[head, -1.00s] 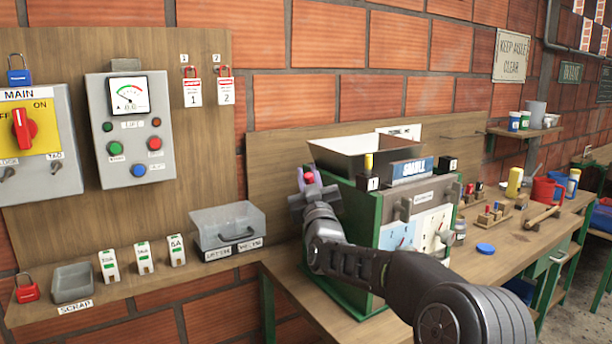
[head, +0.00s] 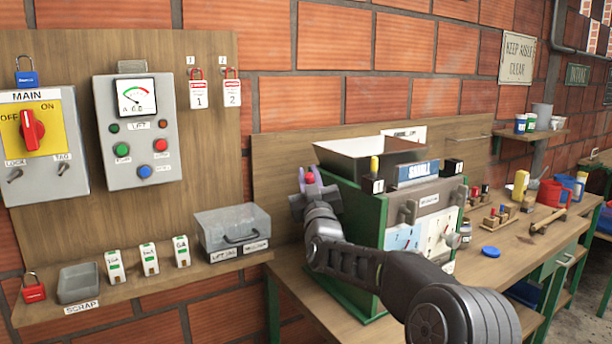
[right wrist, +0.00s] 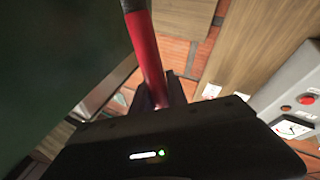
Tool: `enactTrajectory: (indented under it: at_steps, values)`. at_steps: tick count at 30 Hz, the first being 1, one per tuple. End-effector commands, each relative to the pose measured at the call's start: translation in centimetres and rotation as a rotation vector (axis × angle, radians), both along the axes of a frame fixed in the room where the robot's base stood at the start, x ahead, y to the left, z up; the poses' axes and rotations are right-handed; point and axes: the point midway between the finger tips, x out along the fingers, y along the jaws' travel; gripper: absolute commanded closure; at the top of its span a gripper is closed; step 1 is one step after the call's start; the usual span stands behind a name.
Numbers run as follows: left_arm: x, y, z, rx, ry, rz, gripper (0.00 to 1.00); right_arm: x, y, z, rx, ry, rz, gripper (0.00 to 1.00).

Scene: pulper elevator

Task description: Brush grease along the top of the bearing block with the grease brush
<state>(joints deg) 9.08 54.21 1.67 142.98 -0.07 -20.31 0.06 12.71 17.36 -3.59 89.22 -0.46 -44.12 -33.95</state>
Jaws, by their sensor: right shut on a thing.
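My right gripper (head: 312,186) is at the left side of the green machine (head: 374,230). It is shut on a red-handled tool (head: 310,177), taken to be the grease brush. In the right wrist view the red handle (right wrist: 146,50) rises between the fingers and darkens at the top edge. Its bristles cannot be made out. Two small dark blocks sit on the machine's top: one with a yellow knob (head: 374,181) at the near left corner, one at the right (head: 453,168). I cannot tell whether either is the bearing block. My left gripper is not in view.
A metal hopper (head: 345,158) tops the machine. An open-looking jar (head: 465,232) and a blue lid (head: 490,252) are on the bench right of it. A grey lidded box (head: 232,228) stands on the shelf at left. My right arm crosses in front of the machine.

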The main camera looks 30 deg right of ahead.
Motion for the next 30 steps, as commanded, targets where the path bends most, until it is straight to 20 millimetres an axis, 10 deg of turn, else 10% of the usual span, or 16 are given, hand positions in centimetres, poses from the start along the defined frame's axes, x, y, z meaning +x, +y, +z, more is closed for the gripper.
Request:
enactTrajectory:
  at_steps: [30]
  values:
    - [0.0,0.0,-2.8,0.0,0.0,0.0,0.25,-2.9,0.0,-0.3,0.0,0.0,-0.001,1.0]
